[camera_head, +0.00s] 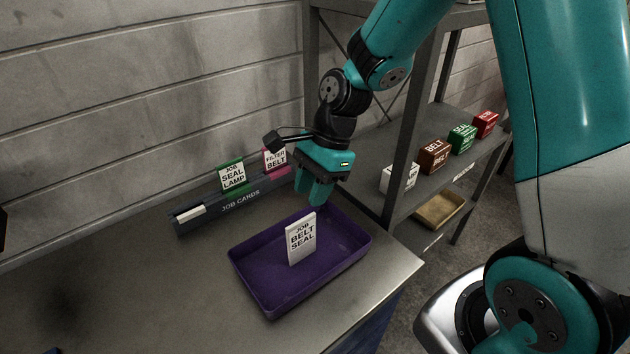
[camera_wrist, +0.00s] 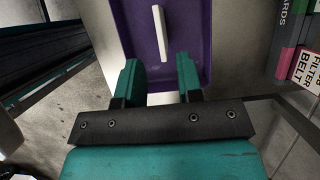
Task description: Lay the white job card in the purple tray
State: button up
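The white job card (camera_head: 301,239), printed JOB BELT SEAL, stands upright on edge in the purple tray (camera_head: 255,294) on the metal bench. In the wrist view the card (camera_wrist: 161,32) shows as a thin pale strip inside the tray (camera_wrist: 128,32). My gripper (camera_head: 316,194) is above the tray's far side, behind and above the card in the head view. In the wrist view my gripper (camera_wrist: 160,80) has its two fingers well apart with nothing between them. The card is apart from the fingers.
A dark job card rack (camera_head: 240,204) stands behind the tray with a green card (camera_head: 232,176) and a pink card (camera_head: 275,160). To the right, a shelf holds white, brown (camera_head: 434,156), green and red boxes.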

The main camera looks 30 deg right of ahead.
jog(key=s+a+r+n, duration=0.3)
jog(key=s+r+n, duration=0.3)
jog(key=n, duration=0.5)
jog(key=s+a+r+n, duration=0.3)
jog(key=s+r+n, duration=0.4)
jog(key=s+n, duration=0.4)
jog(key=shift+s+r+n+t, duration=0.3)
jog(key=shift+n+t, duration=0.1)
jog(key=shift+n, duration=0.1)
